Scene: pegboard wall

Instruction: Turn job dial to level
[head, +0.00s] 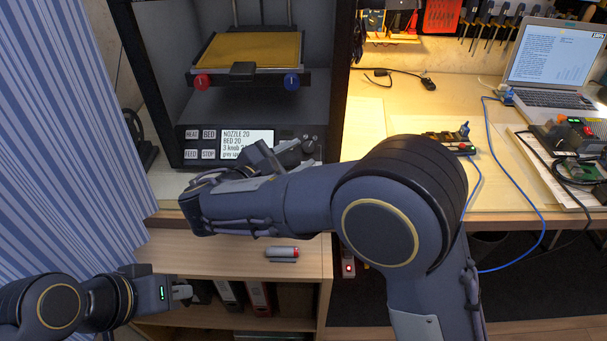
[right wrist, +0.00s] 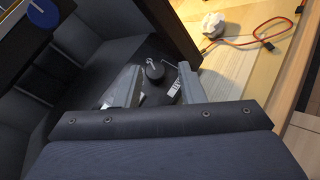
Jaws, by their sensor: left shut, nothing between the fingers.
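The printer's front panel (head: 180,146) has a lit screen (head: 246,140) reading "NOZZLE 20", "BED 20" and "3 knob"; the rest is partly covered by my right arm. In the right wrist view a dark round dial (right wrist: 154,72) with a pale pointer mark sits on the panel, with a small white label (right wrist: 173,89) beside it. I take it for the job dial. My right gripper (right wrist: 157,86) is open, one finger on each side of the dial; contact cannot be told. My left gripper (head: 184,292) is shut and empty, low at the left before the shelf.
Above the panel, the printer bed (head: 250,50) carries a red knob (head: 202,82) and a blue knob (head: 292,82). A laptop (head: 550,65) and cables occupy the bench at right.

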